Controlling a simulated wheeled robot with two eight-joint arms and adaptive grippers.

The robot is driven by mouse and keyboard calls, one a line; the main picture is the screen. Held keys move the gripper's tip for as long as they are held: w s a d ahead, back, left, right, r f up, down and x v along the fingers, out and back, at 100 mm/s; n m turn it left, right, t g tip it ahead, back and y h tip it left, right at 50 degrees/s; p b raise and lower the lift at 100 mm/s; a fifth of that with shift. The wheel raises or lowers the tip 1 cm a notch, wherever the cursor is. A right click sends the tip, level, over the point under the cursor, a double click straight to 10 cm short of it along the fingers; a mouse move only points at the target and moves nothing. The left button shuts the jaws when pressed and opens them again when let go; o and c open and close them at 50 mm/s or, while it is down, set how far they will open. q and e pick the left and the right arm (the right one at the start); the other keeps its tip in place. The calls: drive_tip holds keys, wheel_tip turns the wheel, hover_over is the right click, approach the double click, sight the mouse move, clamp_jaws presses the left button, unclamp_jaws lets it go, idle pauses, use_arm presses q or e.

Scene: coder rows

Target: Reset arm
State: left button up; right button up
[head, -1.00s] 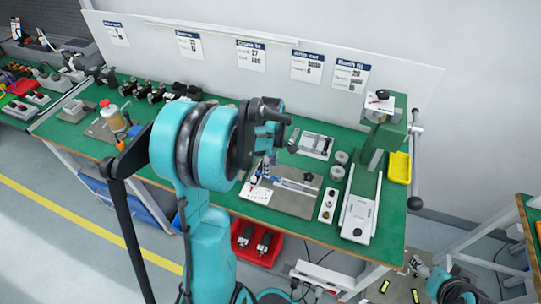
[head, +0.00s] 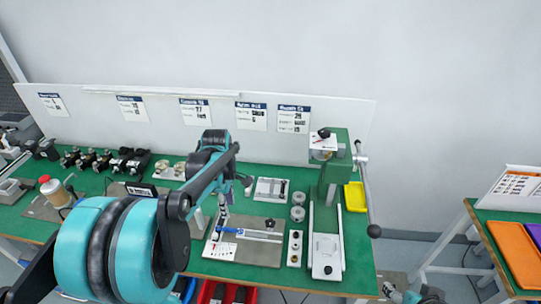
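My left arm comes in from the lower left, its large teal joint close to the camera. Its far end hangs over the middle of the green workbench (head: 255,181). My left gripper (head: 222,207) is small and partly hidden by the arm, just above or beside a metal fixture plate (head: 262,252) with a blue-marked bar. I cannot tell whether its fingers are open or touch anything. Part of my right arm, teal and dark, shows at the bottom edge right of the bench. Its gripper end (head: 389,290) is too small and cut off to read.
A green press (head: 331,180) with a long lever stands at the bench's right, beside a yellow bin (head: 355,196). Red bins (head: 228,293) sit below. Black parts line the back left. A second table with an orange tray (head: 516,252) is at far right.

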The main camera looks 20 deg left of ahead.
use_arm(q)
drive_tip(key=s+d+r+m+t, duration=0.2)
drive_tip(key=s+d+m, duration=0.3)
drive_tip(key=d+m, duration=0.3)
drive_tip(key=s+d+r+m+t, duration=0.2)
drive_tip(key=s+d+m+t, duration=0.3)
drive_tip(key=d+m, duration=0.4)
drive_tip(key=shift+s+r+m, duration=0.25)
drive_tip(key=shift+s+m, duration=0.25)
drive_tip(key=shift+m, duration=1.5)
